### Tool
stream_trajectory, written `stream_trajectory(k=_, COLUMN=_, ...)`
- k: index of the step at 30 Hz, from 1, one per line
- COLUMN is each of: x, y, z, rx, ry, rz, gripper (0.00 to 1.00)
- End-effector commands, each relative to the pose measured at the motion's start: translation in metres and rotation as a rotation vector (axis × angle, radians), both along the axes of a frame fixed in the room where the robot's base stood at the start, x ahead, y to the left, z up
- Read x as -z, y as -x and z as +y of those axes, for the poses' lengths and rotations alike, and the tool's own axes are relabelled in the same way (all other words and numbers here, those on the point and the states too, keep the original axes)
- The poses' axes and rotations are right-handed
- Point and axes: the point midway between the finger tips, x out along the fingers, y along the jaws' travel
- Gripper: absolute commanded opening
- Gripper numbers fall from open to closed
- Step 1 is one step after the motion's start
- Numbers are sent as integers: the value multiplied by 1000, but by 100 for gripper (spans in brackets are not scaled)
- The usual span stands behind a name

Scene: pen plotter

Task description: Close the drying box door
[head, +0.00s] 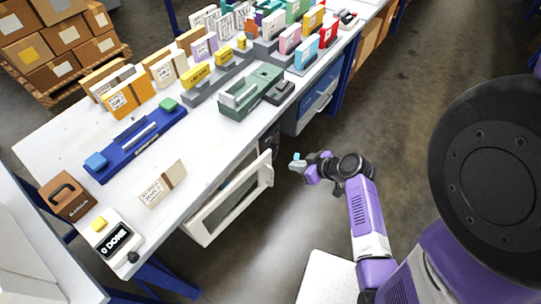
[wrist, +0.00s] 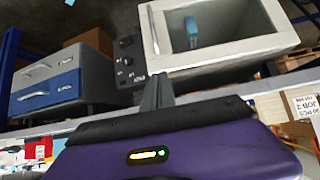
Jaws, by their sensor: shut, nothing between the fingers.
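The drying box hangs under the front edge of the white worktable. Its white-framed door (head: 208,238) with a see-through middle stands out from the table front in the head view. In the wrist view the white frame (wrist: 153,38) fills the upper middle, with a blue piece (wrist: 192,32) seen within it. A dark panel with knobs (wrist: 128,62) is beside it. My gripper (head: 298,160) is to the right of the door, apart from it in the head view. Its grey fingers (wrist: 158,90) are shut and empty, near the frame's corner in the wrist view. Contact there cannot be told.
The worktable (head: 60,140) carries a blue plotter-like tray (head: 135,145), a green machine (head: 250,90), cards and boxes. A grey and blue drawer unit (head: 315,100) hangs under it, further along. The floor (head: 410,80) to the right is clear.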

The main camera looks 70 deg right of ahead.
Motion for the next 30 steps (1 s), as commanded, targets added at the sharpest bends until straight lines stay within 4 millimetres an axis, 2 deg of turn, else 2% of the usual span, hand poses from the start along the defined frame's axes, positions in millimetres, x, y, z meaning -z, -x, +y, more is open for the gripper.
stream_trajectory(k=5, x=10, y=-12, z=-5, rx=4, ry=-4, rz=-2, gripper=0)
stream_trajectory(k=19, x=66, y=-70, z=-27, rx=3, ry=-2, rz=1, gripper=0)
stream_trajectory(k=24, x=64, y=-92, z=-35, rx=3, ry=0, rz=0, gripper=0)
stream_trajectory(k=30, x=65, y=-106, z=-40, rx=3, ry=1, rz=0, gripper=0)
